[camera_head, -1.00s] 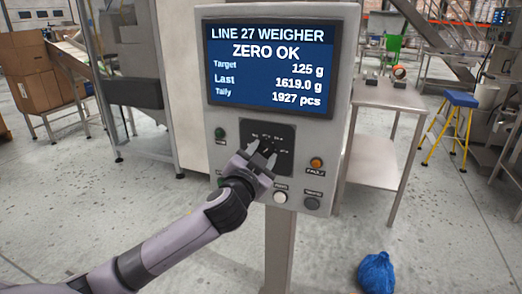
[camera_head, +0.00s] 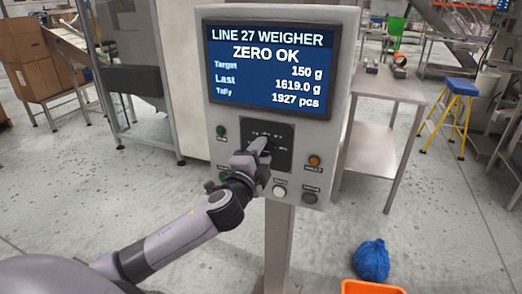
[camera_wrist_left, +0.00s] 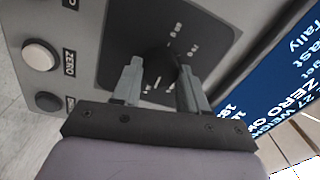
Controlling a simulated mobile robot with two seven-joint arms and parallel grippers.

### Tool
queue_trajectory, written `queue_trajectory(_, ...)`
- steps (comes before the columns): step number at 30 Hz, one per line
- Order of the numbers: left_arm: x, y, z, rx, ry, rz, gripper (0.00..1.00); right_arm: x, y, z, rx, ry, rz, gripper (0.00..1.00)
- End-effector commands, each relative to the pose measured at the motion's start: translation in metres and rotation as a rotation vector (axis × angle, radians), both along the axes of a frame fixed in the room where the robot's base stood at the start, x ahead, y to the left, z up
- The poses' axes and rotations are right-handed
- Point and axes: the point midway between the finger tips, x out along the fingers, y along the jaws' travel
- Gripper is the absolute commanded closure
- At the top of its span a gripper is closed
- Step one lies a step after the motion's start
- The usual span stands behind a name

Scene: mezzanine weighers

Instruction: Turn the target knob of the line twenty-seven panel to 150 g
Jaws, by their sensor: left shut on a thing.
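The line 27 weigher panel (camera_head: 335,120) stands upright on a post. Its blue screen (camera_head: 268,68) reads "ZERO OK", Target 150 g, Last 1619.0 g, Tally 1927 pcs. Below the screen is a black dial plate (camera_head: 281,147) with small marks. My left gripper (camera_head: 262,148) is at this plate, its fingers pointing into the panel. In the left wrist view the dark target knob (camera_wrist_left: 159,62) sits between the fingertips (camera_wrist_left: 158,74), which are shut on it. The knob is mostly hidden in the head view. My right gripper is not in view.
A green button (camera_head: 221,131), an orange button (camera_head: 314,160), a white button (camera_head: 279,191) and a dark button (camera_head: 310,198) surround the dial. A blue bag (camera_head: 371,260) and an orange container (camera_head: 372,288) are low on the right. A metal table (camera_head: 385,86) stands behind the panel.

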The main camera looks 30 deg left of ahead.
Motion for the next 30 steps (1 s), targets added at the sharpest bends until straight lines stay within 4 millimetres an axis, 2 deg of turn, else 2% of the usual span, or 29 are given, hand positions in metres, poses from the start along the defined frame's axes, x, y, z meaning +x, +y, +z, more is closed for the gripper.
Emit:
queue_trajectory(19,-0.0002,0.0001,-0.0010,0.048,0.012,0.000,0.88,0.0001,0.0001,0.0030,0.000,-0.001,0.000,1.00)
queue_trajectory(20,-0.0002,0.0001,-0.0010,0.048,0.012,0.000,0.47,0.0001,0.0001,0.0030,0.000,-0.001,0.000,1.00)
queue_trajectory(21,-0.0002,0.0001,-0.0010,0.047,0.012,0.000,0.34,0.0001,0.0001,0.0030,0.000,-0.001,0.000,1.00)
queue_trajectory(22,-0.0002,0.0001,-0.0009,0.047,0.012,0.000,0.32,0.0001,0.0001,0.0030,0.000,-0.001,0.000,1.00)
queue_trajectory(30,-0.0005,-0.0001,-0.0005,0.045,0.011,0.000,0.32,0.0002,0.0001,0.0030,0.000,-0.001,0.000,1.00)
